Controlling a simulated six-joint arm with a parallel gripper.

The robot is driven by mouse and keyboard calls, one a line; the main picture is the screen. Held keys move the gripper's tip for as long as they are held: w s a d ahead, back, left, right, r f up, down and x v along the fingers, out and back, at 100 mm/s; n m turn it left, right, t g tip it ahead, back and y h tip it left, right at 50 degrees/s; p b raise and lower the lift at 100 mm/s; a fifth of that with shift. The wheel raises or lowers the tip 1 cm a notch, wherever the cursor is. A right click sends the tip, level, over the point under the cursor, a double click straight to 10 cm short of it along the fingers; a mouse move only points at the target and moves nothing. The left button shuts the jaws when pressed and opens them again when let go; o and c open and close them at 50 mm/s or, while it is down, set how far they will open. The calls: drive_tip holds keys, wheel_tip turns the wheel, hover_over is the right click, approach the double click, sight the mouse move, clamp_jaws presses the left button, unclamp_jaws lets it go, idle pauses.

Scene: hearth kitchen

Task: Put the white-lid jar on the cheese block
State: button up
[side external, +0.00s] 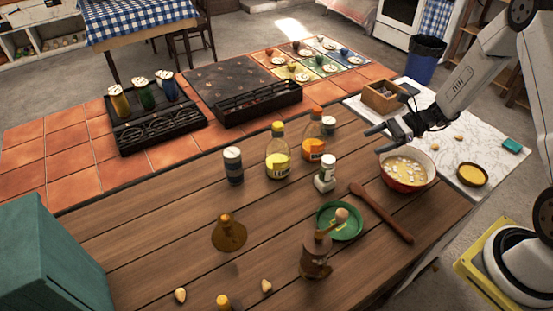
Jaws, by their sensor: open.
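A small jar with a white lid (325,172) stands upright on the wooden counter, left of the red pot. My gripper (374,140) is open and empty, above and beside the pot's left rim, up and to the right of the jar in the picture. It does not touch the jar. I cannot make out a cheese block for certain. A round dark dish with a yellow filling (472,175) lies on the marble slab at the right. Several canisters with pale lids (143,92) stand on the dark rack at the back left.
A red pot (408,184) stands below my gripper. The left-middle counter is mostly clear.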

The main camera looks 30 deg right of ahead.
idle(0.5)
drive_tip(key=s+a+r+n+g+h, duration=0.1)
drive_tip(key=s+a+r+n+h, duration=0.2)
drive_tip(key=s+n+h, duration=0.3)
drive_tip(key=s+a+r+n+g+h, duration=0.1)
drive_tip(key=s+a+r+n+h, duration=0.3)
drive_tip(key=n, duration=1.2)
drive_tip(key=s+a+h, duration=0.1)
drive_tip(key=s+h, duration=0.1)
drive_tip(key=shift+a+r+g+h, duration=0.3)
drive_tip(key=shift+a+g, duration=0.1)
